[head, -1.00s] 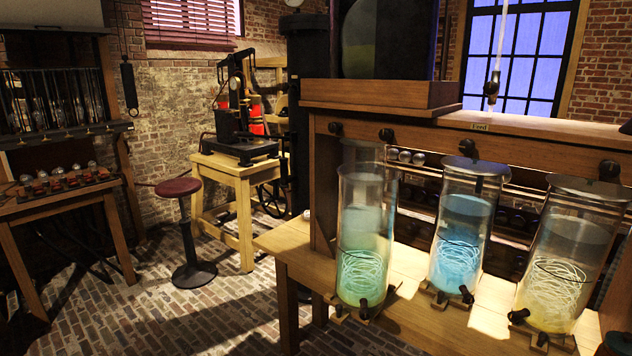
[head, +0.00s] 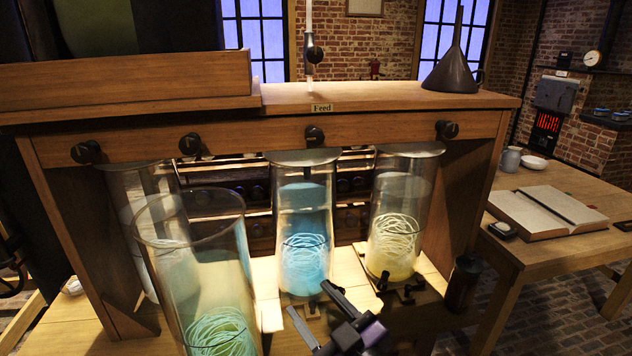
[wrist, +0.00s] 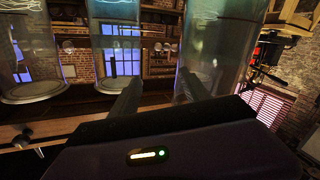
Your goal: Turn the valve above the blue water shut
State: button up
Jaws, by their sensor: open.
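The blue-water jar (head: 305,240) stands under the wooden feed beam, with a pale coil inside it. A dark valve knob (head: 314,135) sits on the beam directly above it. Its turn position is too small to read. My gripper (head: 308,297) is low in front of the blue jar, well below the valve. Its jaws are open and empty, and they point up and to the left in the head view. In the wrist view my two fingers (wrist: 160,88) stand apart with glass jars beyond them. The valve cannot be made out there.
A green-water jar (head: 218,325) stands close on the left, in front of a pale jar (head: 132,185). A yellow-water jar (head: 395,255) stands on the right. Similar knobs (head: 190,144) line the beam. A funnel (head: 453,65) stands on top; a book (head: 548,212) lies on the right table.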

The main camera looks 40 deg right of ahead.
jog(key=w+d+r+m+h, duration=0.2)
jog(key=w+d+r, duration=0.1)
jog(key=r, duration=0.3)
jog(key=w+d+r+m+h, duration=0.1)
jog(key=w+d+r+h, duration=0.2)
jog(key=r, duration=0.4)
jog(key=m+g+p, duration=0.1)
jog(key=m+g, duration=0.1)
jog(key=m, duration=0.2)
send_near(316, 137)
jog(key=x, duration=0.3)
jog(key=shift+h, duration=0.4)
jog(key=shift+p+x, duration=0.65)
jog(key=shift+x, duration=3.4)
jog(key=shift+a+f, duration=0.1)
jog(key=shift+c, duration=0.3)
grip_shut()
